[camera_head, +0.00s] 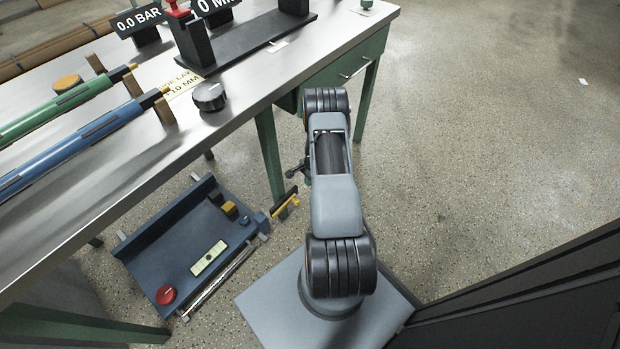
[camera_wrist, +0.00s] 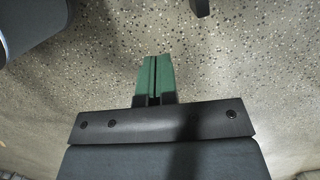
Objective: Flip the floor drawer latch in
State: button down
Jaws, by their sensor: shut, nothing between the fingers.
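The floor drawer (camera_head: 172,247) is a dark blue open tray on the speckled floor, beneath the workbench. A yellow-and-black lever (camera_head: 284,204), which looks like its latch, sticks outward beyond the drawer's right corner. My gripper shows in the wrist view (camera_wrist: 154,76) with its two green fingers shut together and nothing between them, above bare floor. In the head view my arm hides most of the gripper; only a dark part of my wrist end shows, above and right of the lever. I see no contact with the lever. The wrist view does not clearly show the drawer or latch.
A red round knob (camera_head: 166,295), a green level-like strip (camera_head: 209,258) and a yellow block (camera_head: 230,209) sit in the drawer. The bench (camera_head: 215,125) and its green leg (camera_head: 270,155) stand close to my arm.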

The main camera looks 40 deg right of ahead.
jog(key=a+f+b, duration=0.2)
jog(key=a+f, duration=0.2)
jog(key=f, duration=0.2)
jog(key=shift+a+f+b, duration=0.15)
jog(key=shift+a+b, duration=0.05)
jog(key=shift+b, duration=0.1)
jog(key=shift+s, duration=0.1)
